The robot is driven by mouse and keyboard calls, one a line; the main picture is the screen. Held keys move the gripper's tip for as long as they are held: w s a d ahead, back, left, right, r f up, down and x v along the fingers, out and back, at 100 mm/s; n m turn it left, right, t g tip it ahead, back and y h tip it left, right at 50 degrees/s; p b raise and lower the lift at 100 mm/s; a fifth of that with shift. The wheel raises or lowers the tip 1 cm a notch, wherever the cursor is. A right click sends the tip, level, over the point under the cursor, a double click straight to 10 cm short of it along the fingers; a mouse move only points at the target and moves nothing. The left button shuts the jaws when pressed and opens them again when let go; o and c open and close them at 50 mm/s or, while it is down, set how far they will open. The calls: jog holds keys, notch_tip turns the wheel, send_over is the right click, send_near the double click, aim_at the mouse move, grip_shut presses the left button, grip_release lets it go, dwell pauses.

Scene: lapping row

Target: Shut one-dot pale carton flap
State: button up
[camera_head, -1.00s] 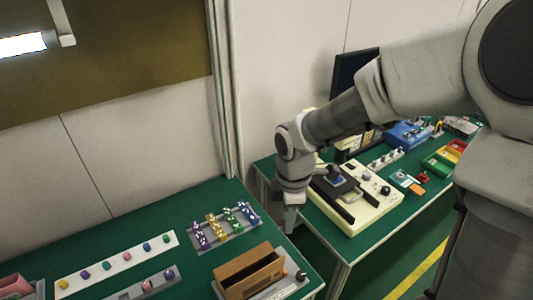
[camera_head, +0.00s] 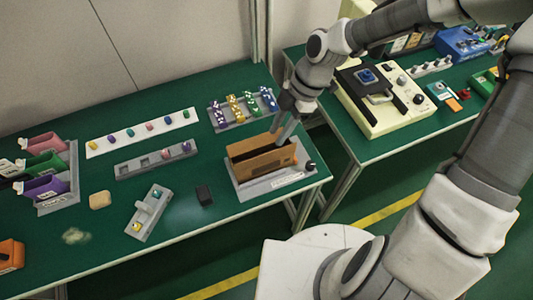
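An open-topped tan-brown carton (camera_head: 268,164) sits on a grey base plate (camera_head: 246,190) at the right end of the near table. Its dark inside shows from above. I cannot make out a dot on it, nor tell which panel is the flap. My gripper (camera_head: 280,140) points down at the carton's back right edge, with its fingertips close to the rim. I cannot tell whether it touches. The fingers are too small and overlapped to show whether they are apart or together.
A black knob (camera_head: 310,167) stands on the base's right side. Behind is a rack of coloured pieces (camera_head: 241,107). Left are a white peg strip (camera_head: 141,131), a grey strip (camera_head: 155,159), a small black block (camera_head: 204,195) and coloured bins (camera_head: 42,164). A cream machine (camera_head: 382,100) stands on the other table.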

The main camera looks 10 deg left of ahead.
aim_at(266, 154)
jog(key=b+x, duration=0.1)
jog(key=x, duration=0.8)
jog(key=shift+f+b, duration=0.15)
jog(key=shift+b, duration=0.15)
grip_shut()
dwell(0.9)
